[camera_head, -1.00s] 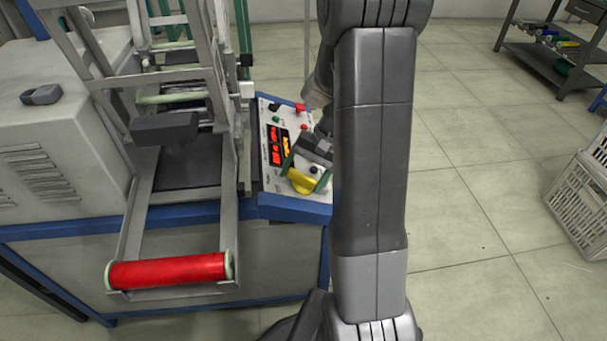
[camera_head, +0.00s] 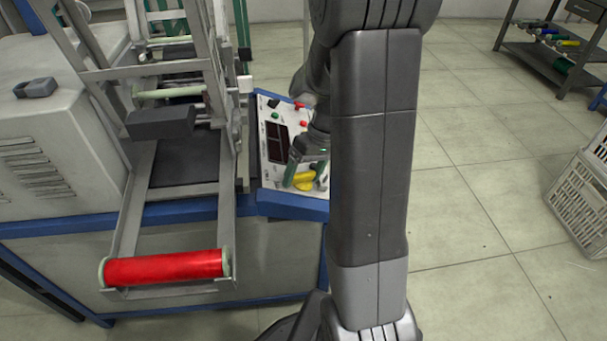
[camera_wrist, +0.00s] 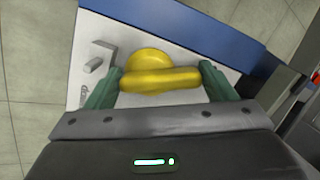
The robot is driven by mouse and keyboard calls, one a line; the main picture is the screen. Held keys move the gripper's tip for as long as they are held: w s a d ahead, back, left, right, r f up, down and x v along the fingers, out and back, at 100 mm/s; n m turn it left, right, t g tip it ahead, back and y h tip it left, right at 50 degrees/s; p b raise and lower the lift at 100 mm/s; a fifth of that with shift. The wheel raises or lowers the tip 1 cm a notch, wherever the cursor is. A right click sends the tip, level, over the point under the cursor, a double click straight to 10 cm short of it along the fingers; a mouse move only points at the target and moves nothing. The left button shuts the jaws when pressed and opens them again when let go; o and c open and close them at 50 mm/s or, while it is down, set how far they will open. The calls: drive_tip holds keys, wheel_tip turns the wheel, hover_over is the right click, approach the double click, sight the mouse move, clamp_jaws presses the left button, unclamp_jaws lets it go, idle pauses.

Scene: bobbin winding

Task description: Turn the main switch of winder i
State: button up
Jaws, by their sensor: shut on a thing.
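The main switch is a yellow rotary knob (camera_wrist: 160,79) on the white control panel (camera_head: 270,178) of the winder. In the wrist view its bar lies nearly level across the picture, between the two green fingers. My gripper (camera_wrist: 160,82) is shut on the bar, one finger at each end. In the head view my gripper (camera_head: 304,178) is at the panel's lower right, with the yellow knob partly showing beneath it. The panel's display (camera_head: 277,143) is dark. My arm hides the panel's right side.
The winder frame (camera_head: 150,205) with a red bobbin (camera_head: 165,268) stands left of the panel. Green and red buttons sit at the panel's top. A blue edge (camera_head: 290,207) borders the panel. A white crate (camera_head: 580,195) stands on the floor at right, with open floor between.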

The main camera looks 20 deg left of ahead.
drive_tip(key=shift+n, duration=0.4)
drive_tip(key=o, duration=0.7)
